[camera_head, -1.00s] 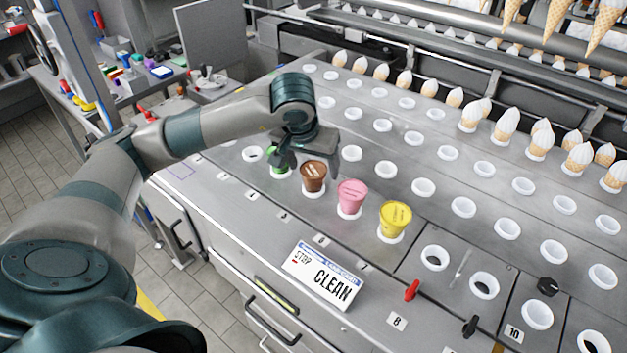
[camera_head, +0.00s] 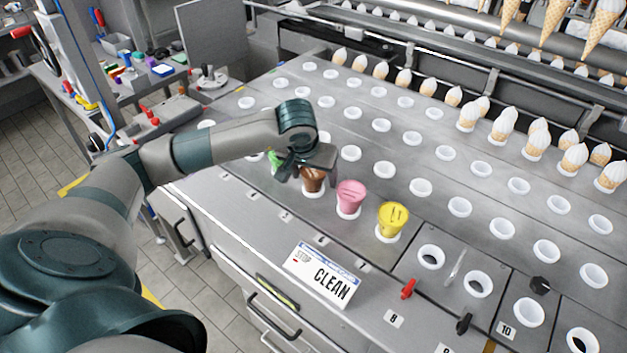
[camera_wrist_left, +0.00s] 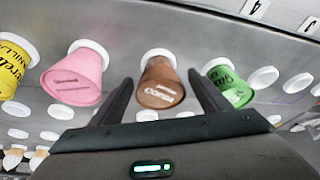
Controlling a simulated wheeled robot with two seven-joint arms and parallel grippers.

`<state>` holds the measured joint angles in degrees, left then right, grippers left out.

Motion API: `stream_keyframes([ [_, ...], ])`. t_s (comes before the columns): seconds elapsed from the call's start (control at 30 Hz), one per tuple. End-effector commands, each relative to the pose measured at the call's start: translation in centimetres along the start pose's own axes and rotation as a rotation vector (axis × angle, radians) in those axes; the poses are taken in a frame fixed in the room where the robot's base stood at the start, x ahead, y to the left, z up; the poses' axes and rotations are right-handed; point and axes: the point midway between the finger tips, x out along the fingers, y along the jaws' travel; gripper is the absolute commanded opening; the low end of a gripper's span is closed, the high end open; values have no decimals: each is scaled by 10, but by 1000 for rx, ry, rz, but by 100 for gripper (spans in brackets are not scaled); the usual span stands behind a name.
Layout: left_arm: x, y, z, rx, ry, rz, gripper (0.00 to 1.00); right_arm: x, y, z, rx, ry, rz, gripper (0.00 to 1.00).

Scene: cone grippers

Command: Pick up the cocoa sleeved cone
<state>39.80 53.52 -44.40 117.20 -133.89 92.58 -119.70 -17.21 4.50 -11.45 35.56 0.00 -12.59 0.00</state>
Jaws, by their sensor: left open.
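The brown cocoa sleeved cone (camera_head: 313,181) stands in a white ring in the front row, between the green and pink cones. My left gripper (camera_head: 306,172) is over it and hides its top in the head view. In the left wrist view, the cocoa cone (camera_wrist_left: 161,84) lies between the two open fingers of my left gripper (camera_wrist_left: 160,90), with a gap on each side. The right finger is near the green cone (camera_wrist_left: 229,86). My right gripper is not in view.
The pink cone (camera_head: 350,196) and yellow cone (camera_head: 392,218) stand to the right in the same row. The green cone (camera_head: 275,160) is partly hidden by my gripper. A "CLEAN" sign (camera_head: 322,275) lies in front. Empty white rings fill the panel behind.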

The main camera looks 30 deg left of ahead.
Motion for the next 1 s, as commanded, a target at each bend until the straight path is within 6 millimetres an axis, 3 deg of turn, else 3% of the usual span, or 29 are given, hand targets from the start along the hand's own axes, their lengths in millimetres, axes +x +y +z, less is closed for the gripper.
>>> stream_keyframes([
  [0.23, 0, 0, 0, 0, 0, 0, 70, 0, 0, 0, 0, 0, 0, 31],
  [0.4, 0, 0, 0, 0, 0, 0, 30, 0, 0, 0, 0, 0, 0, 31],
  [0.77, -2, 0, -1, 0, 2, 0, 30, 1, 2, 1, -1, -1, 2, 31],
  [1.0, -17, 0, -8, 0, 5, 0, 30, 9, 2, 2, -1, -1, 2, 31],
])
